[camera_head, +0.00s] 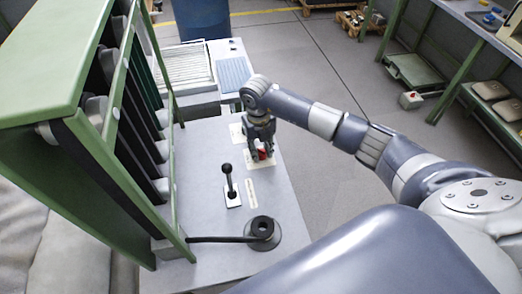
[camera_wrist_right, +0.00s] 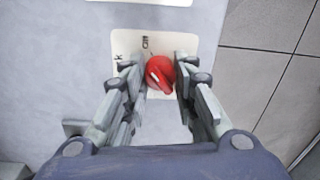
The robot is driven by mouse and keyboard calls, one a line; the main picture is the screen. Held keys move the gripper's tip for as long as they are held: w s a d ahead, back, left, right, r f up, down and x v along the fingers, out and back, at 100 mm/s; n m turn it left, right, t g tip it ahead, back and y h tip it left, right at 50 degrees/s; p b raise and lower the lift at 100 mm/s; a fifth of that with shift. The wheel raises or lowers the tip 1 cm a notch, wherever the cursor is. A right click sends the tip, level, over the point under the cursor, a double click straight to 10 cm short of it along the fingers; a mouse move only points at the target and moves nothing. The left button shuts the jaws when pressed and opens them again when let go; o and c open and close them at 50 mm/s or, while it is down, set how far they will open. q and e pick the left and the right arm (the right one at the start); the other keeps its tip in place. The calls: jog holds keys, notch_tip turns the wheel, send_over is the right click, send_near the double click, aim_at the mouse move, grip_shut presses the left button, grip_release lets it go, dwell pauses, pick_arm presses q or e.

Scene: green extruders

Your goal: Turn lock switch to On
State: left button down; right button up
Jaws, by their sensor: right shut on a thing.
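The lock switch is a red rotary knob (camera_wrist_right: 161,74) on a pale label plate (camera_wrist_right: 190,42) set in the grey panel top. A white mark shows on the knob. Part of the plate's lettering is visible; the rest is hidden by the fingers. My right gripper (camera_wrist_right: 161,80) is shut on the knob, one finger on each side. In the head view my right gripper (camera_head: 262,150) points down at the panel, with a bit of the red knob (camera_head: 262,154) between its fingers. My left gripper is not in view.
A black-knobbed lever (camera_head: 229,180) stands upright on the panel (camera_head: 205,150), near a round black base (camera_head: 262,231) with a dark rod. A green-framed rack (camera_head: 115,100) rises at the left. Open floor (camera_head: 300,65) lies beyond the panel's right edge.

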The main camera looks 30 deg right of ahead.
aim_at(260, 153)
jog(key=n+b, duration=0.4)
jog(key=n, duration=0.1)
jog(key=shift+f, duration=0.15)
jog(key=shift+n+b, duration=1.35)
jog(key=shift+n, duration=0.95)
jog(key=shift+r, duration=0.2)
jog(key=o, duration=1.1)
jog(key=shift+r, duration=0.15)
jog(key=r, duration=1.1)
jog(key=shift+s+a+r, duration=0.25)
jog(key=shift+r, duration=0.1)
